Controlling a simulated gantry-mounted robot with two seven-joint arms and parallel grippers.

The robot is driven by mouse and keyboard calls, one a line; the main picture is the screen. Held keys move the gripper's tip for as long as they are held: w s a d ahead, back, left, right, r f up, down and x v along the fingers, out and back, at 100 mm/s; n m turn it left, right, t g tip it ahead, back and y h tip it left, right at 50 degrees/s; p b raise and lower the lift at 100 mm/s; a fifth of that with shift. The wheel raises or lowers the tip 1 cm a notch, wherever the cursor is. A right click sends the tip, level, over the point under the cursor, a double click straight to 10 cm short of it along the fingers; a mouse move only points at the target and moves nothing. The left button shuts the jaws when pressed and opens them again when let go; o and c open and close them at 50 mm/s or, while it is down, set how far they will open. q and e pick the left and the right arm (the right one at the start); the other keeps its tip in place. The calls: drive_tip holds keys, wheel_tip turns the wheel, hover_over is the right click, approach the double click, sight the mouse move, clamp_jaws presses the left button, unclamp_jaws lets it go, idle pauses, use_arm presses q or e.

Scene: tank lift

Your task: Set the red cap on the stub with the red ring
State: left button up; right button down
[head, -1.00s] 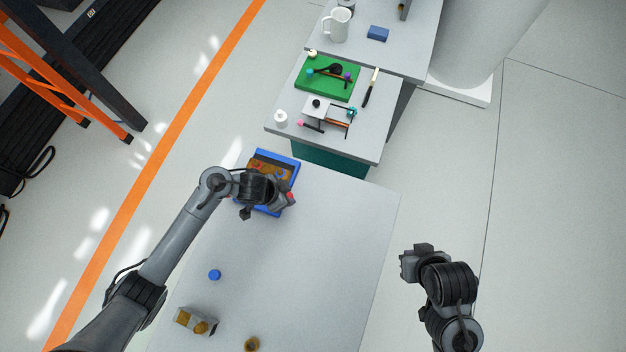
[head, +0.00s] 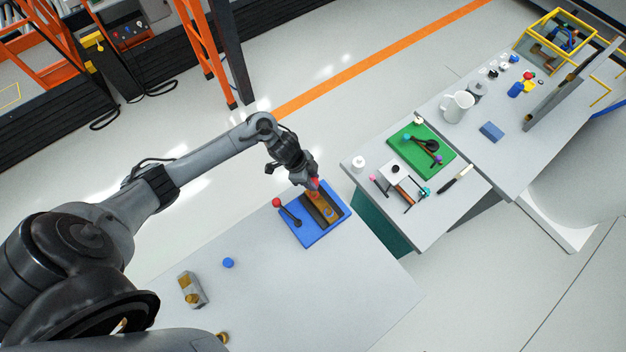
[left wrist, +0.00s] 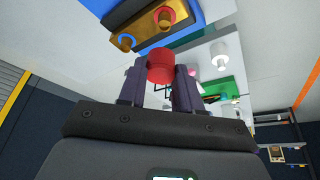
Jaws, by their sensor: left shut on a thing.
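My left gripper (head: 311,185) is shut on the red cap (head: 315,183), above the far end of the blue base (head: 303,238). In the left wrist view the red cap (left wrist: 160,68) sits between the two fingertips (left wrist: 159,80). The brown block on the base (head: 323,210) bears the stubs. In the left wrist view one stub has a red ring (left wrist: 165,17) and the other a blue ring (left wrist: 126,41). The cap appears apart from both stubs. The far stub is hidden in the head view. My right gripper is out of view.
A red-knobbed lever (head: 286,211) stands on the blue base. A blue cap (head: 228,262) and a grey block with brassy parts (head: 190,290) lie on the near table (head: 330,290). A second table (head: 430,210) beyond holds a green mat (head: 423,152) and tools.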

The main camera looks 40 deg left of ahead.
use_arm(q)
drive_tip(key=shift+r, duration=0.1)
drive_tip(key=shift+p, duration=0.35)
drive_tip(key=shift+f+b, duration=1.8)
drive_tip(key=shift+f, duration=0.95)
drive_tip(key=shift+p, duration=0.5)
drive_tip(key=shift+f, duration=0.2)
drive_tip(key=shift+f+b, duration=0.9)
drive_tip(key=shift+f, duration=0.35)
drive_tip(key=o, duration=1.1)
